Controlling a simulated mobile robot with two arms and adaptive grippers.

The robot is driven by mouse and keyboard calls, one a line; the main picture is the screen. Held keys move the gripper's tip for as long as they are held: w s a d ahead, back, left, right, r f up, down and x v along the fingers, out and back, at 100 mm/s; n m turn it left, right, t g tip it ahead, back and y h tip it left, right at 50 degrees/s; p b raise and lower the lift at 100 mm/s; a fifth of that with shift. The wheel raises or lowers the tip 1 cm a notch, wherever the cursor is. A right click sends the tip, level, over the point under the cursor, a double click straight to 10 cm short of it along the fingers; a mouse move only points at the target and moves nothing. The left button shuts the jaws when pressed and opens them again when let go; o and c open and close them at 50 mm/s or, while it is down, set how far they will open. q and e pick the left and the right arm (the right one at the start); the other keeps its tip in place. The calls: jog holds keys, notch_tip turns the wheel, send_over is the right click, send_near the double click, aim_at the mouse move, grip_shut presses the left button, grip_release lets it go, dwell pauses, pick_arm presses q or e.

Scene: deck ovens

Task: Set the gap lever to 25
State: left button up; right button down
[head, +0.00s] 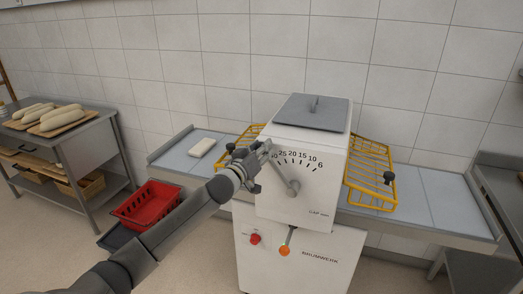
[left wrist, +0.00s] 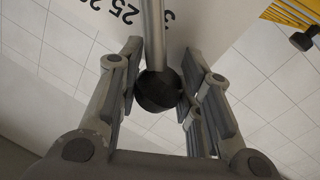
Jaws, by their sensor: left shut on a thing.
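The white machine (head: 309,205) has a dial scale (head: 299,158) marked 6, 10, 15, 20, 25 and a partly hidden higher number. The grey gap lever (head: 282,170) runs up and left from its pivot toward the high end of the scale. My left gripper (head: 262,153) is at the lever's upper end and hides it in the head view. In the left wrist view, my left gripper (left wrist: 158,95) is shut on the lever's black knob (left wrist: 157,91). There the lever rod (left wrist: 153,35) passes between the 25 and a partly covered number starting with 3.
Yellow wire racks (head: 372,172) flank the machine on its bench. A red crate (head: 147,204) lies behind my left arm. Loaves (head: 62,117) lie on the left table.

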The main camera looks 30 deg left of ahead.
aim_at(273, 162)
pick_arm(q)
jog(key=shift+d+r+p, duration=0.15)
jog(key=shift+r+p, duration=0.1)
jog(key=shift+p, duration=0.1)
grip_shut()
jog(key=d+r+m+p, duration=0.1)
jog(key=d+m+p, duration=0.1)
jog(key=shift+w+d+r, duration=0.3)
jog(key=shift+w+r, duration=0.05)
jog(key=shift+r, duration=0.05)
jog(key=shift+w+d+r+m+p, duration=0.1)
jog(key=shift+d+m+p, duration=0.3)
jog(key=shift+d+p, duration=0.1)
jog(key=o, duration=1.2)
grip_release()
